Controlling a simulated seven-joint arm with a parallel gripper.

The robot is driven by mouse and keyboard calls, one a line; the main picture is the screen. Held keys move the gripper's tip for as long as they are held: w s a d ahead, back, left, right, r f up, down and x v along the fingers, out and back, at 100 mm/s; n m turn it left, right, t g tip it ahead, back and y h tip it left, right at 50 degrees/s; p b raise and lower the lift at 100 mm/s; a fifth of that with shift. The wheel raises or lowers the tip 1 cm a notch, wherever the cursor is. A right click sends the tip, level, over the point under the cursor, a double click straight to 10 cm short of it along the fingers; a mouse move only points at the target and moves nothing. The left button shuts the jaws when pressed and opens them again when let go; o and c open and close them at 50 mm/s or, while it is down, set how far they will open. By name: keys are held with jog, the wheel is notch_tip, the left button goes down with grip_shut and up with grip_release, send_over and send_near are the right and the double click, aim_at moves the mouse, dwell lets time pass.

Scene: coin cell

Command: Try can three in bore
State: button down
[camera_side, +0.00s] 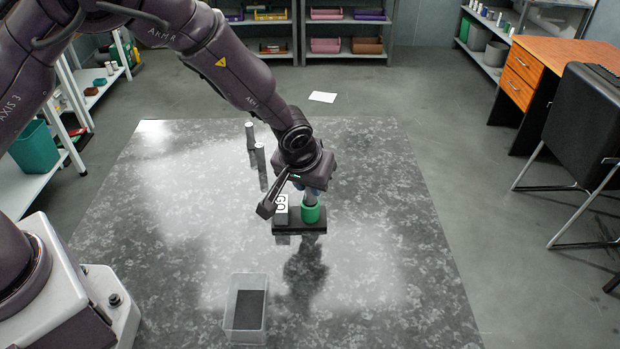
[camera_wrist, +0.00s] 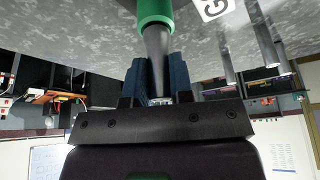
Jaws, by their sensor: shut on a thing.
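My gripper (camera_wrist: 157,75) has its blue fingers shut on a grey can (camera_wrist: 154,45), which also shows in the side view (camera_side: 311,197). The can points down over a green bore (camera_side: 311,214). In the wrist view the can's far end meets the mouth of the green bore (camera_wrist: 154,11); I cannot tell how deep it sits. The bore stands on a dark base (camera_side: 303,227), beside a block marked "GO" (camera_side: 281,210). Two other grey cans, one farther back (camera_side: 250,135) and one nearer (camera_side: 260,158), stand upright behind and left of my gripper.
A clear bin (camera_side: 230,315) with a dark floor stands near the front of the speckled grey table (camera_side: 390,260). The table's right side is bare. A desk (camera_side: 570,60), a black chair (camera_side: 575,120) and shelves stand off the table.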

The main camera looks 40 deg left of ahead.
jog(key=shift+r, duration=0.1)
dwell(2.3)
jog(key=shift+r, duration=0.15)
jog(key=shift+f, duration=0.2)
dwell(1.9)
jog(key=shift+r, duration=0.25)
jog(key=shift+f, duration=0.35)
dwell(2.1)
jog(key=shift+r, duration=2.5)
